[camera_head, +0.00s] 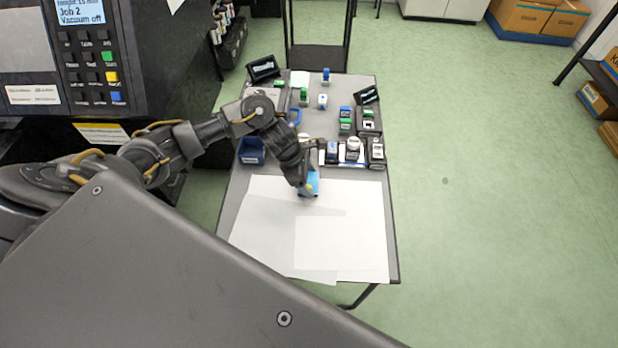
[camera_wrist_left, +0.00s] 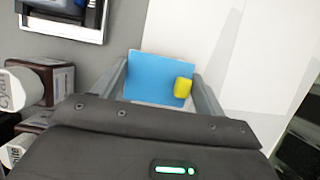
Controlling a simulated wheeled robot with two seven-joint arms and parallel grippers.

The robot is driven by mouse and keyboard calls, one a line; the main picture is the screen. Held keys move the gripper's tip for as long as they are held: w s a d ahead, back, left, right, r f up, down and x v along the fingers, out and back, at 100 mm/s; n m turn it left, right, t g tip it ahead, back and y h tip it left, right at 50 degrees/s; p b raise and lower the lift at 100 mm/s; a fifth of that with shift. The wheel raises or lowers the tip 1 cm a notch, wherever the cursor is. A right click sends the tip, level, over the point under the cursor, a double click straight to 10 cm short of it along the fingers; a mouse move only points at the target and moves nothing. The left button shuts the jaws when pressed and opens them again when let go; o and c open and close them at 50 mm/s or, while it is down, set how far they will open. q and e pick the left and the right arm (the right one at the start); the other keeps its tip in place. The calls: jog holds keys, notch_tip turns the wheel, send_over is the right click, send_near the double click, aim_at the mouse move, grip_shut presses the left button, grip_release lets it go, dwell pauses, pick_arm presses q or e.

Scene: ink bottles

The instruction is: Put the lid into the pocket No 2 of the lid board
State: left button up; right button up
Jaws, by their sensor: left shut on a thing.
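My left gripper (camera_head: 308,188) is low over the white sheets at the front of the table. In the left wrist view its two fingers (camera_wrist_left: 160,88) are shut on a flat-faced blue block (camera_wrist_left: 152,75) with a small yellow piece (camera_wrist_left: 183,88) on its right side. The blue block also shows in the head view (camera_head: 311,182), partly hidden by the gripper. I cannot tell whether it touches the sheets. I cannot make out for certain which thing is the lid, nor the lid board or its pocket numbers. My right gripper is out of view.
White sheets (camera_head: 340,245) cover the front of the table. Behind the gripper stand a blue bin (camera_head: 251,151), a white-topped bottle (camera_head: 353,146) and several blue- and green-topped items. Two dark signs (camera_head: 263,68) stand farther back. A control panel (camera_head: 90,60) is at the left.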

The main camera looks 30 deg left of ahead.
pick_arm(q)
jog(key=shift+f, duration=0.15)
jog(key=o, duration=1)
jog(key=shift+c, duration=0.2)
